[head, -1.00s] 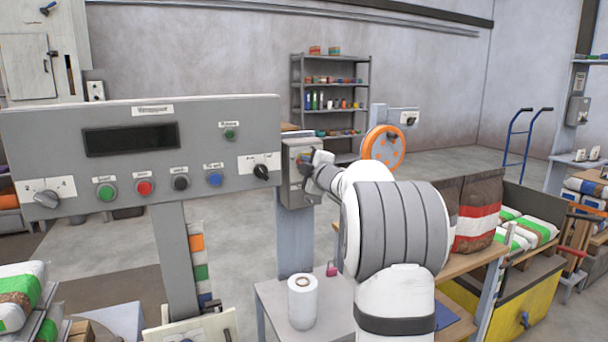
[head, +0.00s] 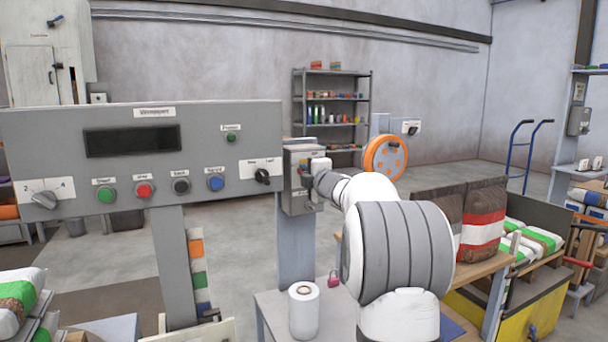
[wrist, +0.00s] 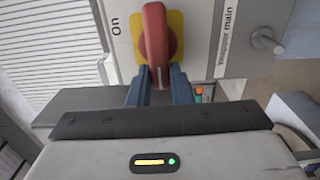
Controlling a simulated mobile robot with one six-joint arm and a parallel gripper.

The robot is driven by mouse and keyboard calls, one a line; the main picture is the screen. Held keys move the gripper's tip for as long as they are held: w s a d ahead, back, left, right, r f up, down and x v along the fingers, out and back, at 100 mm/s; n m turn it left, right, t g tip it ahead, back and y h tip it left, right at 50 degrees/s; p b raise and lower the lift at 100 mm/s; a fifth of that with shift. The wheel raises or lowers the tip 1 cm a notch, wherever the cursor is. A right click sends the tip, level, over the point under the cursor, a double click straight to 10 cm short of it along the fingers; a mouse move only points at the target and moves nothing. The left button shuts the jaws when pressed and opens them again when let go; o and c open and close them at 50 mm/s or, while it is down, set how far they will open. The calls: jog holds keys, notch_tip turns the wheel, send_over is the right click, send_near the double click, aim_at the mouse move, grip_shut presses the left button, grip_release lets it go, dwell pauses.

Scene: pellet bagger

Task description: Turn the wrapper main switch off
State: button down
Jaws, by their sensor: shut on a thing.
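The wrapper main switch shows in the wrist view as a red handle (wrist: 154,35) on a yellow plate (wrist: 175,30), on a light grey box (wrist: 208,62). The handle lies lengthwise in the wrist picture, with "On" printed left of it and "Wrapper main" to the right. My gripper (wrist: 158,72) is shut on the lower end of the red handle, a blue finger on each side.
The wrapper panel (head: 60,130) with buttons and knobs stands just left of the box. Below are a white roll (head: 304,312) and a pink padlock (head: 333,279) on a small table. An orange handwheel (head: 385,158) is behind my arm.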

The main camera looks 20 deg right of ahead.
jog(key=shift+d+f, duration=0.1)
jog(key=shift+d, duration=0.2)
jog(key=c, duration=1.5)
grip_release()
jog(key=shift+d, duration=0.15)
jog(key=shift+c, duration=0.2)
jog(key=shift+o, duration=1.1)
jog(key=shift+a, duration=0.2)
jog(key=s, duration=0.7)
jog(key=shift+s, duration=0.35)
jog(key=shift+d, duration=0.1)
